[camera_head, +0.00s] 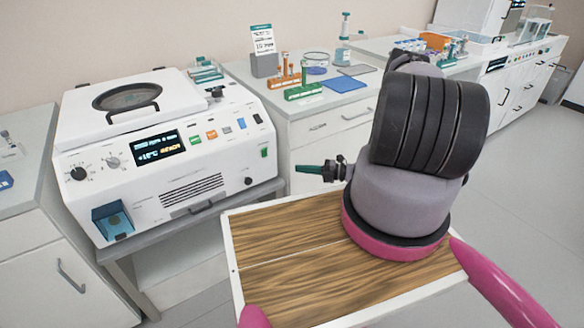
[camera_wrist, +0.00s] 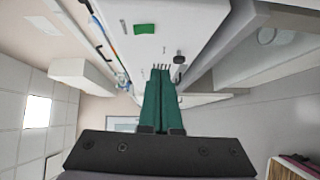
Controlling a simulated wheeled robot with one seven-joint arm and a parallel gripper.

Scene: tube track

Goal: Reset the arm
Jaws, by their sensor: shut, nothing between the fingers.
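My gripper (camera_head: 308,169) shows in the head view as green fingers pointing left, held above the far edge of the wooden board in front of me. In the wrist view its two green fingers (camera_wrist: 160,100) lie side by side, shut, with nothing between them. The fingers point toward the side of the white centrifuge-like machine (camera_head: 165,150), apart from it in the head view. My arm is folded above the wooden board (camera_head: 290,260) and hides part of it.
The machine, with a closed lid, stands on a grey bench at left. A counter (camera_head: 335,110) behind holds an orange rack (camera_head: 285,80), a green rack (camera_head: 303,91) and a blue mat (camera_head: 343,84). Another counter with equipment runs along the back right. Open floor (camera_head: 530,190) lies at right.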

